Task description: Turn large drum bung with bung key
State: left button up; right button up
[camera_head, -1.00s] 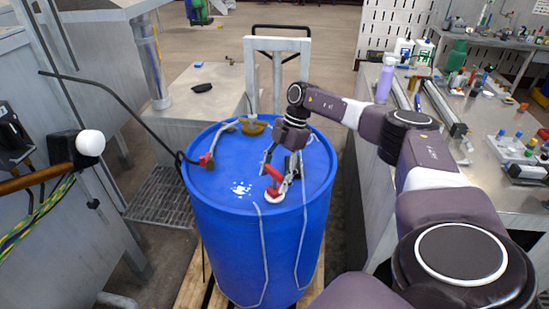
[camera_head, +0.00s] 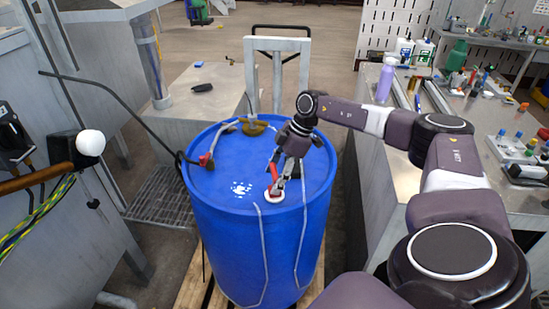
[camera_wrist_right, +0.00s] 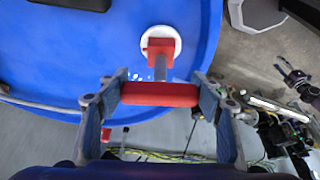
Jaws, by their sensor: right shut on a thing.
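The blue drum (camera_head: 225,195) stands upright in the middle of the head view. A white large bung (camera_head: 274,196) sits on its top near the front right edge; it also shows in the right wrist view (camera_wrist_right: 172,38). The red bung key (camera_head: 273,176) has its head on the bung. In the right wrist view its red cross handle (camera_wrist_right: 160,94) lies between the fingers. My right gripper (camera_head: 280,180) is shut on this handle, just above the drum top. My left gripper is not in view.
A red fitting with a black hose (camera_head: 206,160) and a brass-coloured part (camera_head: 254,127) sit on the drum's far side. A hand truck frame (camera_head: 277,75) stands behind. A cluttered bench (camera_head: 405,170) is at the right, and a metal grating (camera_head: 162,197) lies at the left.

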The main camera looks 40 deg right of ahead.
jog(key=shift+m+t+h, duration=0.4)
jog(key=shift+m+t, duration=0.1)
jog(key=shift+m, duration=1.2)
jog(key=shift+m, duration=0.8)
jog(key=shift+m+t+h, duration=0.3)
jog(key=shift+m+h, duration=0.2)
jog(key=shift+m, duration=0.2)
jog(key=shift+c, duration=0.7)
